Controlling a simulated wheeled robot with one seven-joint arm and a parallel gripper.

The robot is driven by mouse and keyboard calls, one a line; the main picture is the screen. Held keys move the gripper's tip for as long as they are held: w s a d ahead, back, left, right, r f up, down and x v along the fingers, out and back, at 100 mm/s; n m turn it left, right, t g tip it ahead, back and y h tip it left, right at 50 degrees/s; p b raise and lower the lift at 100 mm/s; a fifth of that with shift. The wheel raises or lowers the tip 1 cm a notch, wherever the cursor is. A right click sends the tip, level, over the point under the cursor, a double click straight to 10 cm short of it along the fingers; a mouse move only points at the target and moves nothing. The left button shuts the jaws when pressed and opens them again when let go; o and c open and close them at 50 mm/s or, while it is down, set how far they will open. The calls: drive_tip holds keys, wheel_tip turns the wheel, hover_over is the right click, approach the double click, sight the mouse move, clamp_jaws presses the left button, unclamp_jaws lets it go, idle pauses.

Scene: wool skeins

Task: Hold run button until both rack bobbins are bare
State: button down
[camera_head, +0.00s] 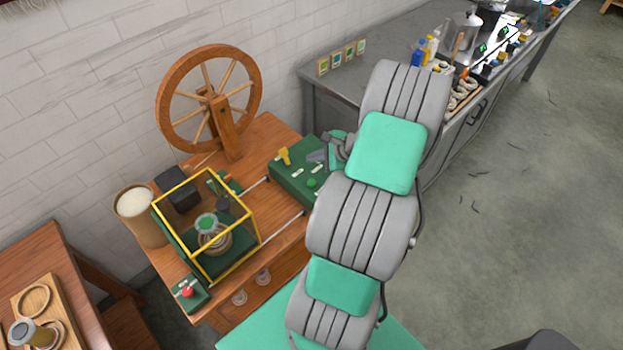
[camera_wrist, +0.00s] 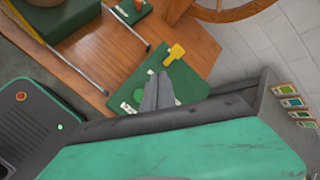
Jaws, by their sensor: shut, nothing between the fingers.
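A green control panel (camera_head: 290,180) lies on the wooden table, with a yellow lever (camera_head: 284,156), white labels and a round green button (camera_head: 311,183). My gripper (camera_head: 322,156) is shut and empty over the panel. In the wrist view its fingers (camera_wrist: 162,80) point at the panel (camera_wrist: 188,90), beside the yellow lever (camera_wrist: 174,55); I cannot tell whether they touch it. A green-topped bobbin (camera_head: 208,232) stands inside a yellow-edged guard (camera_head: 205,185).
A large wooden wheel (camera_head: 212,100) stands behind the panel. A red button (camera_head: 187,292) sits on a green box at the front left. A tan bin (camera_head: 138,215) stands left of the guard. A grey counter (camera_head: 335,88) with clutter is behind my arm.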

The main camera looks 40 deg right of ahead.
sight(314, 184)
drive_tip(key=shift+d+f, duration=0.1)
wheel_tip(314, 184, down, 9)
drive_tip(key=b, duration=0.7)
idle(2.0)
drive_tip(key=shift+f, duration=0.25)
